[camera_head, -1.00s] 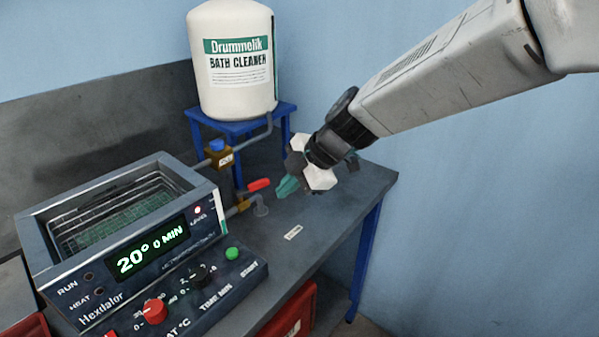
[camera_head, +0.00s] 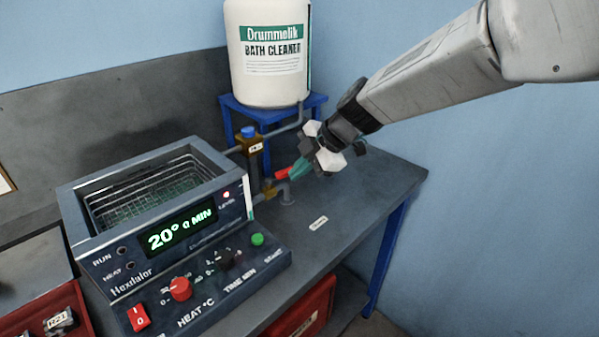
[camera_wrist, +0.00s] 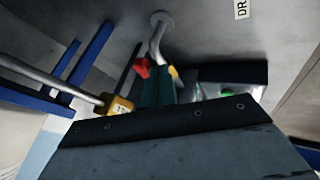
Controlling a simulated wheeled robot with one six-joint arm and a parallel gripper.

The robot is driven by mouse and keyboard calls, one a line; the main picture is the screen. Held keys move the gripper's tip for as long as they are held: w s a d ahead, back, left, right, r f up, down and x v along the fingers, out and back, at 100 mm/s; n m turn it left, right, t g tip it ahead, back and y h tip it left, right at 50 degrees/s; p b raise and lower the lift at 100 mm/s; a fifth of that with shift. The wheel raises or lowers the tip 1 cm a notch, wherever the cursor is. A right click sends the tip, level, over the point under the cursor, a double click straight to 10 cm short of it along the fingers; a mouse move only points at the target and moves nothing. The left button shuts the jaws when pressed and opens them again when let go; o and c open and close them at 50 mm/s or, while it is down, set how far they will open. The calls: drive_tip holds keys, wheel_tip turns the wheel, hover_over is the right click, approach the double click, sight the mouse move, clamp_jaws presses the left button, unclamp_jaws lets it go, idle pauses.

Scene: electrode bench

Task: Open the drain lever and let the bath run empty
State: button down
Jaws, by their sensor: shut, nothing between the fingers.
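The red drain lever (camera_head: 282,173) sits on a brass valve (camera_head: 270,187) at the right side of the bath (camera_head: 70,205). The lever slants up to the right. My gripper (camera_head: 300,169) is shut and empty, its teal fingertips right at the lever's free end; I cannot tell whether they touch. In the wrist view the red lever (camera_wrist: 142,67) shows just left of the teal fingers (camera_wrist: 155,92), with the yellow valve (camera_wrist: 173,72) to their right, partly hidden. The bath holds a wire basket over a greenish floor; its liquid level is unclear.
A grey drain pipe (camera_head: 286,192) bends down into the bench beside the valve. A white cleaner drum (camera_head: 268,60) rests on a blue stand (camera_head: 235,104). The bench's right part (camera_head: 370,185) is clear.

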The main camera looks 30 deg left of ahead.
drive_tip(key=shift+w+a, duration=0.3)
drive_tip(key=shift+w, duration=0.1)
drive_tip(key=d+r, duration=0.8)
drive_tip(key=d, duration=0.1)
drive_tip(key=shift+w+d, duration=0.25)
drive_tip(key=shift+w, duration=0.1)
